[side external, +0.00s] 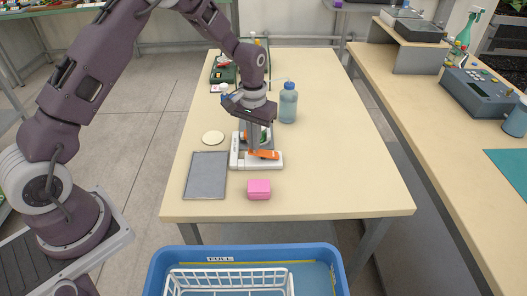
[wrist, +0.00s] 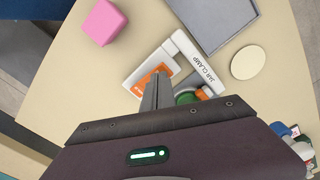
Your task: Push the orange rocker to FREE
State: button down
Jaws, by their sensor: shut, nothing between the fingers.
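The white jar clamp (side external: 275,164) stands on the table, and its "JAR CLAMP" lettering shows on one arm in the wrist view (wrist: 184,43). Its orange rocker (side external: 265,155) lies on the white base, and part of it shows in the wrist view (wrist: 147,76). My gripper (side external: 253,151) is shut and empty, pointing down at the rocker. In the wrist view the fingertips (wrist: 162,76) overlap the rocker's edge; I cannot tell whether they touch it. A green round part (wrist: 186,97) and another orange piece (wrist: 203,94) sit behind the fingers, partly hidden. The rocker's markings are not readable.
A pink block (side external: 259,189) lies in front of the clamp. A grey tray (side external: 206,176) and a cream disc (side external: 213,138) lie to its left. A blue bottle (side external: 288,104) stands behind, close to my wrist. The table's right side is clear.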

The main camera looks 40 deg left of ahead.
jog(key=shift+f, duration=0.9)
dwell(0.3)
jog(key=shift+r, duration=3.5)
jog(key=s+d+r+t, duration=0.2)
jog(key=s+r, duration=0.4)
jog(key=r, duration=0.6)
jog(key=s+d+r+m+t, duration=0.1)
jog(key=s+r, duration=0.3)
jog(key=s, duration=0.3)
jog(key=s+d+r+m+t, duration=0.1)
jog(key=s+r, duration=0.4)
jog(key=s, duration=0.3)
jog(key=s+f+m+t, duration=0.1)
jog(key=s, duration=0.8)
jog(key=shift+f+t, duration=0.15)
jog(key=shift+t, duration=0.15)
